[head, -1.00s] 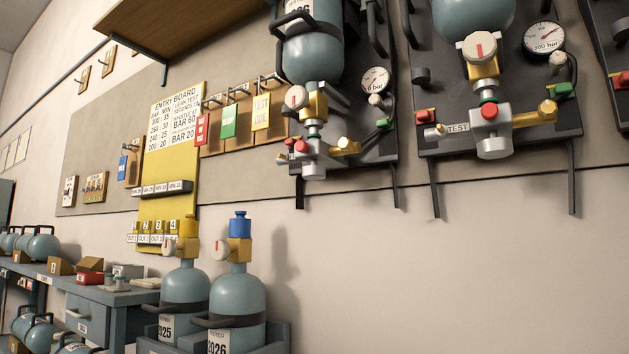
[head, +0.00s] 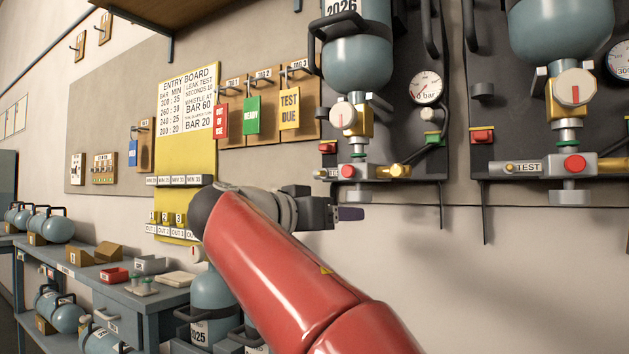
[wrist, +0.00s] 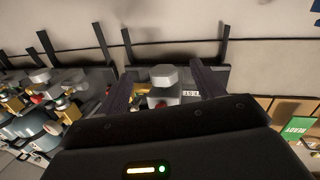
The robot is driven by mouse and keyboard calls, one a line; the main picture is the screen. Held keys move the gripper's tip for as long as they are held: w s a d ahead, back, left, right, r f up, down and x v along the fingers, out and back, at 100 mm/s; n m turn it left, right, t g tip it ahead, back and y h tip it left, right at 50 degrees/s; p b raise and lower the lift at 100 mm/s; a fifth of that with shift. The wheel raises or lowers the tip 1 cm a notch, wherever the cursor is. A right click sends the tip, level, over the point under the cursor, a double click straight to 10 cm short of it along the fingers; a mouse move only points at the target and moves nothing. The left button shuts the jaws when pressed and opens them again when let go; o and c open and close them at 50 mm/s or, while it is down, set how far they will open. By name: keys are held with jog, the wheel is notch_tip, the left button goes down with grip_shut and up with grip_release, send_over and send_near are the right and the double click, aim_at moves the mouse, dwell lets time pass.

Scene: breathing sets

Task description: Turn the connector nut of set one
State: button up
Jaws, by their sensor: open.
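Two breathing sets hang upside down on dark wall plates; no set number is readable. The left set's cylinder (head: 357,62) has a yellow valve with a white knob (head: 343,115). Below it is a silver connector block with a red button (head: 347,171) and a grey hexagonal nut (head: 358,194) underneath. My gripper (head: 348,214) is just below this block in the head view, its fingers pointing right. In the wrist view my gripper (wrist: 161,80) is open and empty, and the grey hexagonal nut (wrist: 164,76) shows between its fingers. Contact cannot be told.
The right set (head: 574,125) hangs beside it. A yellow entry board (head: 170,140) and hanging tags (head: 252,115) are left. Standing cylinders (head: 212,300) and a workbench (head: 150,300) are below left. The wall below the sets is clear.

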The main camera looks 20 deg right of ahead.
aim_at(351, 196)
jog(key=r+m, duration=0.1)
jog(key=w+r+h, duration=0.1)
jog(key=r, duration=0.1)
jog(key=shift+d+r+m+g, duration=0.1)
jog(key=shift+r+m+g, duration=0.05)
jog(key=shift+m+g, duration=0.2)
jog(key=p+x, duration=0.1)
jog(key=x, duration=0.6)
jog(key=shift+d+r, duration=0.1)
jog(key=shift+d, duration=0.15)
jog(key=shift+c, duration=0.4)
jog(key=c, duration=0.9)
jog(key=shift+b, duration=0.3)
